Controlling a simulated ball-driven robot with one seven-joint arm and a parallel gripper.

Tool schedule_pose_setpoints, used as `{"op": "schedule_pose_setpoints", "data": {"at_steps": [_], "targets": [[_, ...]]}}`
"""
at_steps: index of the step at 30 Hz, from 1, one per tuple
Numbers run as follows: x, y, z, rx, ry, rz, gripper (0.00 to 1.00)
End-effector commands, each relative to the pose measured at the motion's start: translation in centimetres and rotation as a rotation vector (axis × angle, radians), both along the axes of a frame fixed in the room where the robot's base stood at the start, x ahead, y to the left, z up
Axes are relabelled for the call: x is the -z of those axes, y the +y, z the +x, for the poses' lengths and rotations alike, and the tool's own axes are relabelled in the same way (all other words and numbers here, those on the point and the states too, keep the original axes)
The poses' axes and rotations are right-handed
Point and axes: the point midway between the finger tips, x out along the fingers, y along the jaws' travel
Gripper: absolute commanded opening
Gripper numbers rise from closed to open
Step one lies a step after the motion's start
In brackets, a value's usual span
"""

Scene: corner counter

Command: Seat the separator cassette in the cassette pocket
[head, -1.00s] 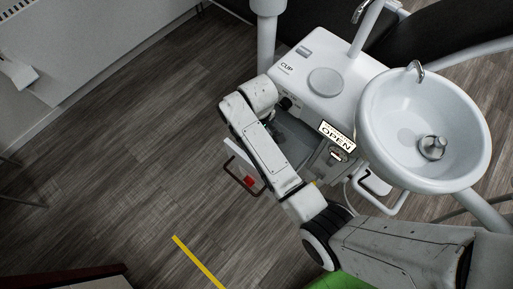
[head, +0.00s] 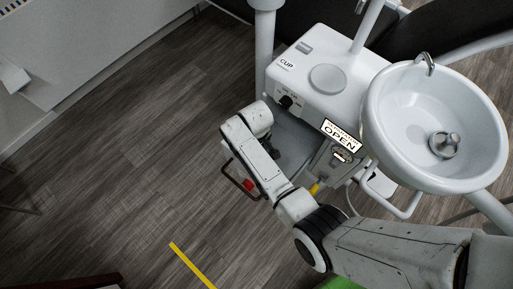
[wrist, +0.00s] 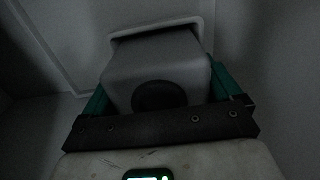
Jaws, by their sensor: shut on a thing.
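In the wrist view, a grey box-shaped cassette (wrist: 155,70) with a dark round spot on its near face sits between the green fingers of my gripper (wrist: 162,88). The gripper is shut on it. Beyond the cassette is the pale raised rim of the cassette pocket (wrist: 118,38), with a dark gap along its top. The cassette's far end overlaps this opening. I cannot tell how deep it sits, as its far end is hidden. In the head view, my arm hides the gripper and cassette at the left side of the white dental unit.
The white unit (head: 325,62) has a knob, a CUP label and an OPEN sign (head: 341,135). A round basin (head: 425,115) stands at the right. A dark handle with a red block (head: 248,185) sticks out left of my arm. The floor (head: 130,150) at left is clear.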

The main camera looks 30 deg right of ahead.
Motion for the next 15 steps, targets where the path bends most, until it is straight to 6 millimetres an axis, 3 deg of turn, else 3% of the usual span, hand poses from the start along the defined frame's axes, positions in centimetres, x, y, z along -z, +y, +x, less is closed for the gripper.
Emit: {"op": "schedule_pose_setpoints", "data": {"at_steps": [11, 12, 15], "targets": [[0.42, -0.05, 0.00, 0.000, 0.000, 0.000, 0.56], [0.31, -0.05, -0.02, 0.000, 0.000, 0.000, 0.95], [0.30, -0.04, -0.02, 0.000, 0.000, 0.000, 1.00]]}}
